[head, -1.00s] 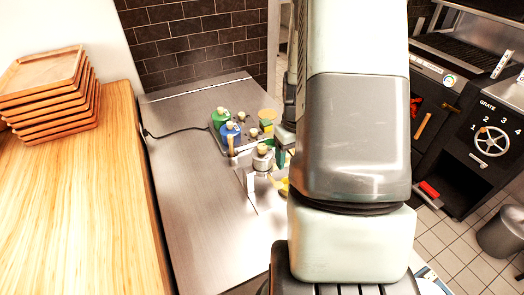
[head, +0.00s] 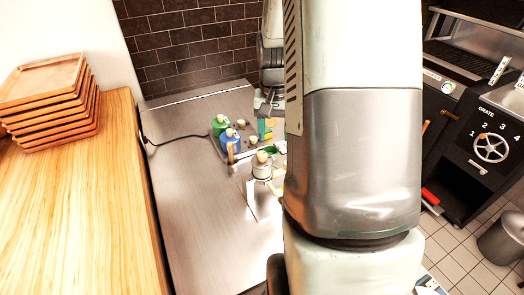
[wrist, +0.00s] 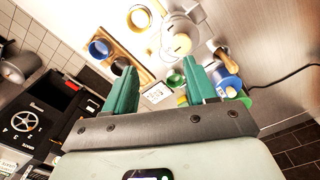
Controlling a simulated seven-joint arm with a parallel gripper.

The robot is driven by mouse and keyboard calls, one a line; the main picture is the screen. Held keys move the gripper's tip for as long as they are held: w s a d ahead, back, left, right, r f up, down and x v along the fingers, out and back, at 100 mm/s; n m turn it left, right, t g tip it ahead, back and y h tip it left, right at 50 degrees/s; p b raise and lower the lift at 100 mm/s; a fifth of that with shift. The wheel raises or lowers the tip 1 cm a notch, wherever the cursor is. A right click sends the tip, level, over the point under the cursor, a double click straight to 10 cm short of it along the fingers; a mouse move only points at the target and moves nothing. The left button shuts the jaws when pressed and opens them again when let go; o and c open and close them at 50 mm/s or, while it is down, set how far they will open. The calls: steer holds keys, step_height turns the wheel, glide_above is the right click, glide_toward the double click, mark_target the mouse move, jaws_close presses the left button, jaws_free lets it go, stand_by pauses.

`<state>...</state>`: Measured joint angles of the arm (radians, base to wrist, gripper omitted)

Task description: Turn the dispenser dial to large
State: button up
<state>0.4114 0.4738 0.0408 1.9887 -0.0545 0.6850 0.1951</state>
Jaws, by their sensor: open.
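A pale metal dispenser (head: 262,170) with a light knob on top stands on the steel counter, beside the blue and green bottles. In the wrist view the pale round body (wrist: 180,36) near the top looks like the same dispenser. I cannot make out its dial or any size marks. My gripper (wrist: 159,66) points down over the counter with its two green fingers spread and nothing between them. In the wrist view the dispenser lies beyond the fingertips, apart from them. In the head view my arm hides part of the counter to the right of the dispenser.
A blue bottle (head: 230,141) and a green bottle (head: 219,124) stand close to the dispenser. A wooden tray with round cups (wrist: 124,46) shows in the wrist view. Stacked wooden trays (head: 48,95) sit on the left worktop. The counter's front left is clear.

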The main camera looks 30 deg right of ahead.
mark_target(262, 154)
step_height(262, 154, up, 3)
steer(key=w+a+m, duration=0.2)
steer(key=a+m, duration=0.1)
steer(key=f, duration=1)
steer(key=shift+s+d+f, duration=0.1)
steer(key=shift+s+f, duration=0.05)
steer(key=shift+s, duration=0.1)
steer(key=shift+c, duration=0.3)
jaws_close()
